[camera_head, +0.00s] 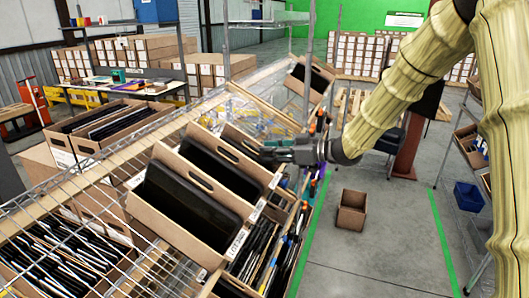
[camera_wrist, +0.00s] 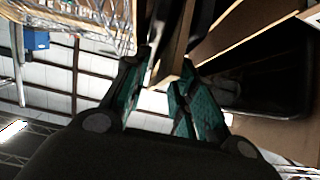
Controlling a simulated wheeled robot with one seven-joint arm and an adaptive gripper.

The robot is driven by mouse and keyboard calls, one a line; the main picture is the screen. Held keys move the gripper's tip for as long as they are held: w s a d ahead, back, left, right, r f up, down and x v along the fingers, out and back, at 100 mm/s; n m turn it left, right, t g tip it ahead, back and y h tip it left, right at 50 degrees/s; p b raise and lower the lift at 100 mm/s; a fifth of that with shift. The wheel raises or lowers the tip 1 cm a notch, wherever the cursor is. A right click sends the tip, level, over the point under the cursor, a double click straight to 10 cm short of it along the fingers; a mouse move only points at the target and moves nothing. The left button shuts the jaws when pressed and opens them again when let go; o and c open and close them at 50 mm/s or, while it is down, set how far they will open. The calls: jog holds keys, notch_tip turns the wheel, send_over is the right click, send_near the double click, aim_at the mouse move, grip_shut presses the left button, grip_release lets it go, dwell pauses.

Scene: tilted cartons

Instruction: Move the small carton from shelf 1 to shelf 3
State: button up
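Several brown cartons stand tilted in a row on the wire shelf (camera_head: 95,178). The nearest large carton (camera_head: 215,247) and the one behind it (camera_head: 268,178) hold dark flat items. A narrower carton (camera_head: 228,131) lies behind them, partly hidden, and another tilted carton (camera_head: 318,98) stands at the far end. I cannot tell which is the small carton or which shelves are numbers 1 and 3. My gripper (camera_head: 263,156) reaches in from the right at the narrower carton. In the wrist view its teal-padded fingers (camera_wrist: 165,88) are apart, with a brown carton wall (camera_wrist: 175,42) just beyond the fingertips.
Lower bins packed with dark files (camera_head: 255,250) sit below the row's right side. A wire rack (camera_head: 60,235) stands at the left. An empty carton (camera_head: 351,212) rests on the floor. Another shelf unit with a blue bin (camera_head: 468,197) is at the right. The floor between is mostly clear.

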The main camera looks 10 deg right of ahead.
jog(key=shift+c, duration=0.3)
grip_shut()
jog(key=shift+r, duration=0.15)
notch_tip(320, 180, up, 8)
jog(key=p, duration=0.6)
